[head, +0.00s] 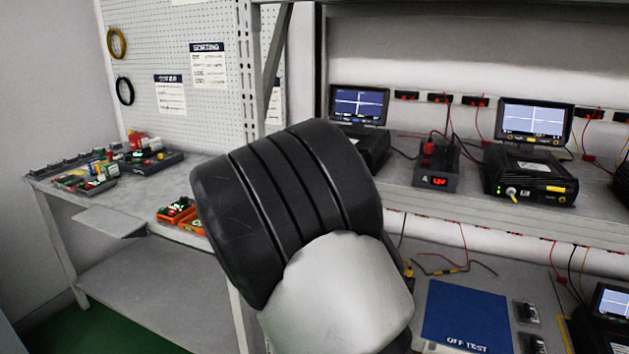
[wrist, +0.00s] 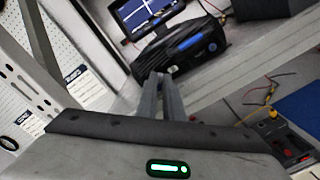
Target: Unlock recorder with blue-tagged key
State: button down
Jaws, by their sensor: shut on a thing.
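A black recorder with a blue label on its front stands on the bench shelf under a lit screen. In the wrist view this recorder (wrist: 178,58) is just beyond my fingertips. In the head view the same recorder (head: 372,150) is partly hidden behind my arm. My gripper (wrist: 161,78) is shut at the recorder's front, left of the blue label (wrist: 190,43). It holds a small thing at its tips, taken to be the key. The key and its tag cannot be made out, nor whether the key is in the lock. The head view does not show my fingers.
A second recorder (head: 531,174) with a yellow label stands to the right, past a small power supply (head: 436,166) with a red readout. Loose cables hang around the shelf. A blue mat (head: 466,315) lies below. Trays with small parts (head: 154,158) sit on the left bench.

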jog(key=shift+f+m+b, duration=0.1)
jog(key=shift+m+b, duration=0.4)
jog(key=shift+b, duration=0.1)
jog(key=c, duration=2.3)
grip_release()
jog(key=shift+o, duration=0.2)
jog(key=shift+s, duration=0.1)
jog(key=p+v, duration=0.1)
jog(key=v, duration=1.6)
jog(key=shift+s+p, duration=0.15)
jog(key=shift+p, duration=0.15)
jog(key=shift+a, duration=0.1)
